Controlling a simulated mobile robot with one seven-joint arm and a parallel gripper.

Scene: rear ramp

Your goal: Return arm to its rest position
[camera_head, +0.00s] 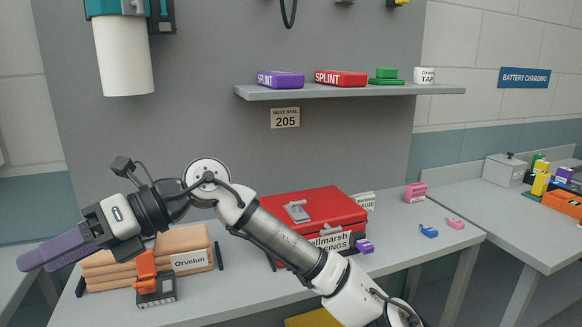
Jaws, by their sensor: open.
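My arm reaches from the lower right across the front of the grey bench (210,312), bent at an elbow above the bench. My gripper (40,257) is at the far left, past the bench's left end. Its long purple-grey fingers point left and slightly down, seen nearly side-on. It is open, and I see nothing between the fingers. The wrist is in front of and above a stack of tan rolls (185,240) labelled Orvelun. The forearm hides part of a red case (310,212).
An orange-handled tool (147,270) stands before the rolls. Small purple, blue and pink pieces lie right of the case, near a white labelled box (364,201). A shelf (350,93) holds splint boxes and tape. A second bench (500,222) carries an orange bin (565,202).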

